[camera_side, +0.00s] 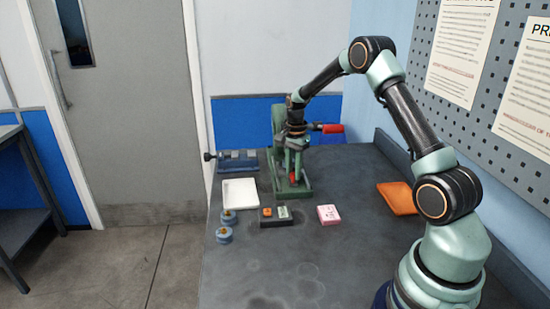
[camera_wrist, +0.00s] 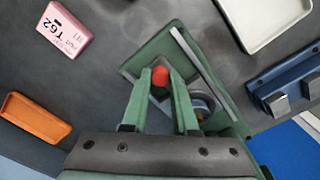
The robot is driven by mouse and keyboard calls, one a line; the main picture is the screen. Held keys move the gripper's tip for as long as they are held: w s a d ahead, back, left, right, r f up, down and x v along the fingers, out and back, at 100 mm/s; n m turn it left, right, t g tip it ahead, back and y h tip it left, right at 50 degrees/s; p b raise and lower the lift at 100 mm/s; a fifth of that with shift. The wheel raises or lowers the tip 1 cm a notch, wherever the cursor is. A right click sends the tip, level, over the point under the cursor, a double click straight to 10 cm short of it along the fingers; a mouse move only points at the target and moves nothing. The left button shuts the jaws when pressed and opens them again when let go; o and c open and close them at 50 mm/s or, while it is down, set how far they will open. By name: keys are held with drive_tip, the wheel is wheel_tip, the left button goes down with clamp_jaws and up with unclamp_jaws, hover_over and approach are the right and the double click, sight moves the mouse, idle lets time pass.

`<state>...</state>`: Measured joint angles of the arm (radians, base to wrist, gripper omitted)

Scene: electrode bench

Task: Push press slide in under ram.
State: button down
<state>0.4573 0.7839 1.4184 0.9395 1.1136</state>
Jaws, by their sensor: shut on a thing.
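The green press (camera_side: 304,187) stands at the back middle of the bench, its red lever grip (camera_side: 332,128) sticking out to the right. My gripper (camera_side: 294,168) reaches down in front of it. In the wrist view, my gripper's two green fingers (camera_wrist: 160,80) close on a red knob (camera_wrist: 160,73), which I take to be the slide's knob. It also shows low on the press in the side view (camera_side: 295,178). A round grey-blue part (camera_wrist: 203,103) sits right of the fingers, partly covered. My arm and fingers hide much of the slide and ram, so I cannot tell their alignment.
A white tray (camera_side: 240,206) and blue fixture (camera_side: 238,161) are left of the press. Two blue round pieces (camera_side: 224,236) and a dark block (camera_side: 276,223) lie in front. A pink box (camera_side: 328,213) and an orange tray (camera_side: 398,198) lie right. The front bench is clear.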

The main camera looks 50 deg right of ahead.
drive_tip(key=shift+w+d+r, duration=0.1)
drive_tip(key=shift+w+d, duration=0.1)
drive_tip(key=c, duration=0.7)
unclamp_jaws()
wheel_tip(320, 180, up, 12)
